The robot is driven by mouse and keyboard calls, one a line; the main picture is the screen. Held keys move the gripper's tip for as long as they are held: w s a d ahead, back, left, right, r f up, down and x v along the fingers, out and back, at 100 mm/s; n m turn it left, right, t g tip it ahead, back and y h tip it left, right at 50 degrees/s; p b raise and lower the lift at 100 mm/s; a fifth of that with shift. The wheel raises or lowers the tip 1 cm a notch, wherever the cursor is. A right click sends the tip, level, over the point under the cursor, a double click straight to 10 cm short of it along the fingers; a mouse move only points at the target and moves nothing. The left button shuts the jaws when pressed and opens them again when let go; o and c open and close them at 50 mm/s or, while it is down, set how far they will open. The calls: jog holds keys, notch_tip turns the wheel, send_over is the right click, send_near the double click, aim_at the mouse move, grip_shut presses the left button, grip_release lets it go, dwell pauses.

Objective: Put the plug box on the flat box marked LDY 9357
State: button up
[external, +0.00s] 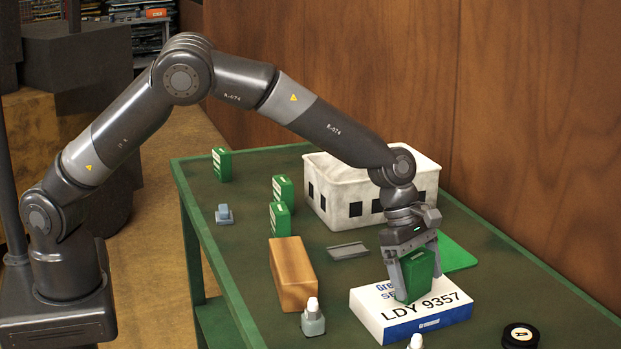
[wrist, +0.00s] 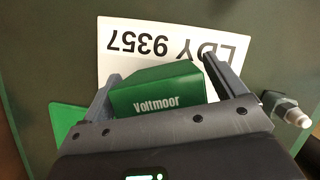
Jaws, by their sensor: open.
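The flat box marked LDY 9357 (external: 425,312) is white with a blue edge and lies on the green table; its label also shows in the wrist view (wrist: 118,62). A green box (external: 418,272), lettered Voltmoor in the wrist view (wrist: 158,90), appears to stand on top of it; I take it for the plug box. My gripper (external: 412,285) is over the flat box, pointing down, with its open fingers on either side of the green box. Finger contact is hard to tell. The green box's underside is hidden.
Several similar green boxes (external: 222,164) stand farther left. A tan block (external: 291,274), a white crate (external: 322,211), a grey tray (external: 348,250) and a green mat (external: 455,253) lie around. Small bottles (external: 313,318) and a black round tin (external: 520,335) are near the front.

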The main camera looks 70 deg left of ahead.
jog(key=v, duration=1.2)
jog(key=s+a+r+m+t, duration=0.1)
jog(key=s+a+r+m, duration=0.9)
jog(key=s+a+r, duration=0.45)
jog(key=s+a+f+m+t+y, duration=0.1)
jog(key=s+a+m, duration=0.3)
jog(key=s, duration=0.4)
jog(key=s+a+f+m+t+y, duration=0.1)
jog(key=s+a+m, duration=0.3)
jog(key=s, duration=0.4)
jog(key=s+a+f+m+y, duration=0.1)
jog(key=s+a+m+y, duration=0.1)
jog(key=s, duration=0.6)
jog(key=a+m, duration=0.1)
jog(key=m, duration=0.1)
jog(key=shift+s+a+m+t, duration=0.25)
jog(key=shift+a+m+t, duration=0.05)
jog(key=shift+a+t, duration=0.1)
